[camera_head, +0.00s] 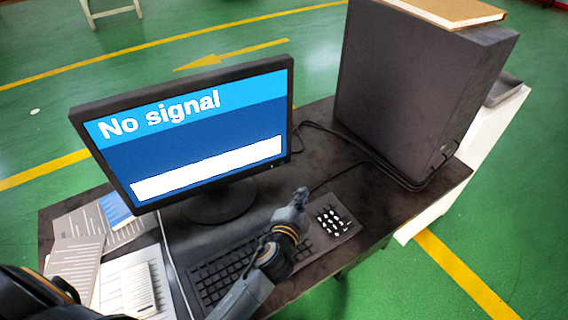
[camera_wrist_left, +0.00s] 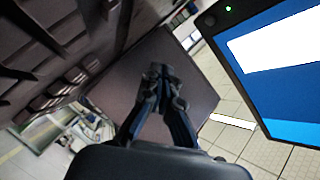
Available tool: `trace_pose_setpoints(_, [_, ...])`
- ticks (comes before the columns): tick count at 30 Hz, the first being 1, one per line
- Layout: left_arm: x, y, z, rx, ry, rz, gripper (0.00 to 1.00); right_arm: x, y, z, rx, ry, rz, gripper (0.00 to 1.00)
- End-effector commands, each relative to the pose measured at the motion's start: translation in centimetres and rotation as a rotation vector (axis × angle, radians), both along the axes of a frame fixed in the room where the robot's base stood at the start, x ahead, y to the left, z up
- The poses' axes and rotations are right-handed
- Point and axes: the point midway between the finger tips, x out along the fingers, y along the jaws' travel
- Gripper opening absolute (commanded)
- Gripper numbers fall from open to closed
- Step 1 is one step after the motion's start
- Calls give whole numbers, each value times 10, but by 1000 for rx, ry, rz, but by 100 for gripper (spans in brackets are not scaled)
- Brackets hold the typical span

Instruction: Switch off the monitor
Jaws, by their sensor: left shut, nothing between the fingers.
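The monitor (camera_head: 200,135) stands on the dark desk. Its screen is lit blue with "No signal" and a white bar. My left gripper (camera_head: 301,194) is shut and empty, in front of the monitor's lower right corner and over the keyboard (camera_head: 222,272), apart from the monitor in the picture. In the left wrist view the left gripper (camera_wrist_left: 163,72) shows with its fingertips together. The monitor's edge (camera_wrist_left: 240,85) is at the right there, with a small green light (camera_wrist_left: 229,9) on its frame. My right gripper is not in view.
A large dark computer case (camera_head: 415,85) stands at the desk's right, with a brown book (camera_head: 450,10) on top. Cables lie beside it. Papers (camera_head: 75,262) cover the desk's left end. The desk top (camera_head: 375,205) is bare right of the keyboard.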

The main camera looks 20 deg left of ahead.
Motion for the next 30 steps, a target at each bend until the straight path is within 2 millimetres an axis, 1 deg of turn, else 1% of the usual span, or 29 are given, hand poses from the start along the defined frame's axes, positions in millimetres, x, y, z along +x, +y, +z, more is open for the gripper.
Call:
trace_pose_setpoints(1, [0, 0, -6, 1, -1, -1, 0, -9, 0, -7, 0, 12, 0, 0])
trace_pose_setpoints(6, [0, 0, -7, 1, -1, -1, 0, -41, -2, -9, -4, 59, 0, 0])
trace_pose_setpoints(9, [0, 0, -6, 1, -1, -1, 0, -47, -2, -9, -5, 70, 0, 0])
trace_pose_setpoints(14, [0, 0, -6, 1, 0, 0, 0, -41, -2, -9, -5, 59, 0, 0])
trace_pose_setpoints(19, [6, 6, -6, 3, 0, -1, 0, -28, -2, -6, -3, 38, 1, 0])
trace_pose_setpoints(23, [17, 17, -5, 4, -1, 0, 0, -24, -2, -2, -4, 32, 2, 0])
trace_pose_setpoints(30, [41, 42, -5, 3, -1, 0, 0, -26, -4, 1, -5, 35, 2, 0])
